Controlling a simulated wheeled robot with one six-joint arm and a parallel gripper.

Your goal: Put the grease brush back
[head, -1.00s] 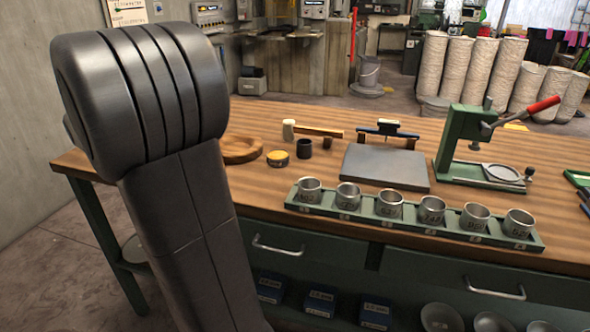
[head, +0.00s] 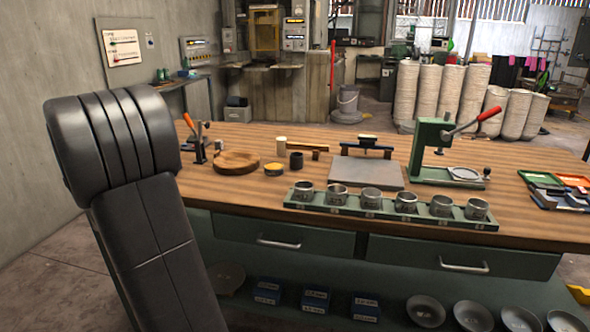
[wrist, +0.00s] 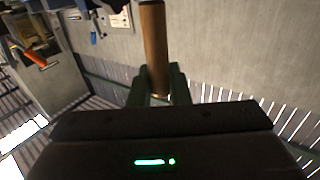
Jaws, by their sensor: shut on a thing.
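In the wrist view my gripper (wrist: 158,84) is shut on a brown wooden rod, which I take for the handle of the grease brush (wrist: 154,40). My gripper and the brush are not visible in the head view, where only my arm shows at the left. A small dark cup (head: 296,160) stands open on the workbench (head: 330,228). I cannot tell whether it is the brush's place.
Around the cup are a yellow tin (head: 274,169), a wooden dish (head: 237,162), an orange-handled tool on a stand (head: 199,142) and a mallet (head: 301,145). A grey plate (head: 365,173), a green rack (head: 392,213) of metal cups and a lever press (head: 432,152) lie rightward.

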